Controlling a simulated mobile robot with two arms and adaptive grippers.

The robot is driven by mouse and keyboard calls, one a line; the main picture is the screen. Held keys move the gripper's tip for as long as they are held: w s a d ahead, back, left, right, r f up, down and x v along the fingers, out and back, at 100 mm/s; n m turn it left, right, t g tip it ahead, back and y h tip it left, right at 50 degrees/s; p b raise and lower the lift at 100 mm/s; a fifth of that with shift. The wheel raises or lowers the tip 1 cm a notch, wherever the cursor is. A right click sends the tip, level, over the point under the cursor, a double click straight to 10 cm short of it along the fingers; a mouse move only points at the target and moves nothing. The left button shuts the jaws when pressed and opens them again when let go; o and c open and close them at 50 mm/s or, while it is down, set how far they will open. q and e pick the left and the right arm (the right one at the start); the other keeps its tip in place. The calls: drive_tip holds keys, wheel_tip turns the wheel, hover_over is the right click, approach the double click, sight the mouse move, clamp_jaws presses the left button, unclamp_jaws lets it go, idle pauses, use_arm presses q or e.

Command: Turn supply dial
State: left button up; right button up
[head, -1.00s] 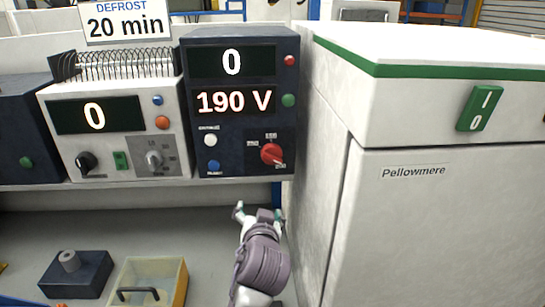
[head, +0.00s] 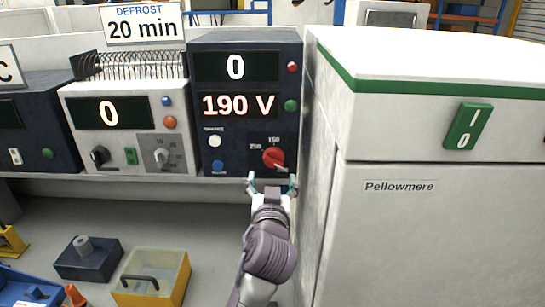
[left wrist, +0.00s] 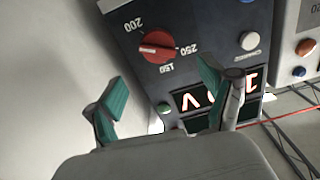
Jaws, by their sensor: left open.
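The supply dial is a red knob (head: 273,157) at the lower right of a dark blue supply unit (head: 232,160), whose displays read 0 and 190 V. A light pointer mark on it faces lower right. In the left wrist view the dial (left wrist: 158,47) appears upside down, with marks 150, 200 and 250 around it; its pointer side faces roughly the 200 mark. My left gripper (head: 271,184) is open and empty, just below and in front of the dial. Its two fingers also show in the left wrist view (left wrist: 168,92), apart from the dial. My right gripper is out of view.
A white cabinet (head: 420,230) labelled Pellowmere stands close on the right, with a green switch (head: 468,127). A white unit (head: 125,125) with its own knobs stands left of the supply. Below are a yellow tray (head: 150,270) and a dark block (head: 88,262).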

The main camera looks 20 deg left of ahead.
sight(274, 162)
use_arm(q)
drive_tip(key=p+x, duration=0.2)
drive_tip(key=x, duration=0.5)
drive_tip(key=shift+w, duration=0.35)
drive_tip(key=shift+w+a+f, duration=0.1)
drive_tip(key=shift+w+a, duration=0.05)
drive_tip(key=shift+w, duration=0.3)
drive_tip(key=c, duration=1.2)
drive_tip(key=shift+o, duration=0.2)
drive_tip(key=shift+m, duration=0.3)
drive_tip(key=shift+m+p, duration=0.75)
drive_tip(key=shift+m, duration=1.85)
